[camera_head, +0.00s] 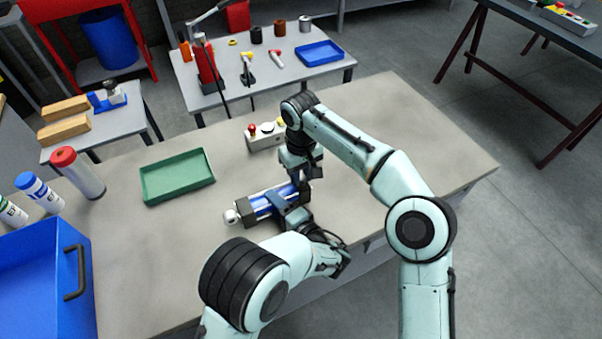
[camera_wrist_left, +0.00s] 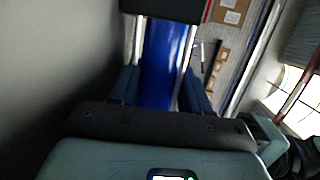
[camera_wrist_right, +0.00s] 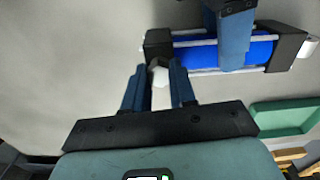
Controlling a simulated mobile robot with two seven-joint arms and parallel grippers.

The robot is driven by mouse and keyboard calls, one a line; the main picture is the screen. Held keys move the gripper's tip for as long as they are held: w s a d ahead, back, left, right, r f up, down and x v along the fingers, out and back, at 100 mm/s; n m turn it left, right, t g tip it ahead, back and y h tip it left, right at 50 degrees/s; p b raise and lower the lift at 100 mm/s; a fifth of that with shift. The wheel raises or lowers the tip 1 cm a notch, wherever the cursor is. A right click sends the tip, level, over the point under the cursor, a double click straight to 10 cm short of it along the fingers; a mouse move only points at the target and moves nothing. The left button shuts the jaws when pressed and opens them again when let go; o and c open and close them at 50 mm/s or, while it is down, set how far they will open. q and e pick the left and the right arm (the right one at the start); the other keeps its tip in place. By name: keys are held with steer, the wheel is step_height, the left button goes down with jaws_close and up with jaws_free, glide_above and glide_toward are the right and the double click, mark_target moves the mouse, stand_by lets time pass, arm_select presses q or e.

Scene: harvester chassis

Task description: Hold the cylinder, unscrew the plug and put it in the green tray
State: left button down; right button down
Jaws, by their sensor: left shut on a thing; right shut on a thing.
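The cylinder (camera_head: 263,206) has a blue body with rods and dark end caps. It lies on the table in the head view. My left gripper (camera_head: 291,202) is shut across its body; in the left wrist view the blue body (camera_wrist_left: 168,60) fills the space between the fingers. My right gripper (camera_wrist_right: 156,78) is shut on the small pale plug (camera_wrist_right: 158,72), which sits between its fingertips right beside the cylinder's end cap. I cannot tell whether thread still joins them. In the head view the plug is hidden. The green tray (camera_head: 147,191) looks empty and stands left of the cylinder.
A control box with a red button (camera_head: 256,138) stands behind the cylinder. A blue crate (camera_head: 45,285), a red-capped canister (camera_head: 80,172) and white bottles (camera_head: 38,190) stand at the left. The table between cylinder and tray is clear, as is the table's right part.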

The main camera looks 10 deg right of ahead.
arm_select(q)
steer(key=shift+r, duration=0.1)
arm_select(e)
steer(key=shift+r, duration=0.1)
steer(key=shift+r, duration=1)
steer(key=shift+r, duration=2)
arm_select(q)
steer(key=shift+c, duration=2.2)
jaws_free()
steer(key=shift+s+f, duration=0.15)
steer(key=shift+f, duration=0.1)
